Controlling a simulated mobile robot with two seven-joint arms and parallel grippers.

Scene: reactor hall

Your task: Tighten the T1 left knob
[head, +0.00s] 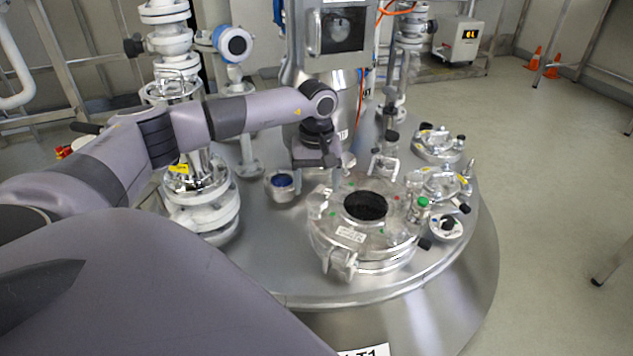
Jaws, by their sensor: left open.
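The steel reactor lid (285,235) carries a T1 label (372,352) at its front edge. A round clear-and-metal hatch (335,222) with a dark round centre sits on it. A metal clamp (340,266) is at the hatch's front left, and a black knob (425,243) at its front right. I cannot tell for sure which part is the left knob; one at the hatch's back left may be hidden by my gripper. My left gripper (318,164) is open, pointing down just behind the hatch's back left edge. Contact cannot be made out. My right gripper is not in view.
A blue-topped port (283,182) stands left of the hatch. White flanged pipework (205,205) rises at the left, under my arm. Smaller capped ports (438,146) stand at the back right. A metal column (330,75) stands behind. The floor at right is mostly clear.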

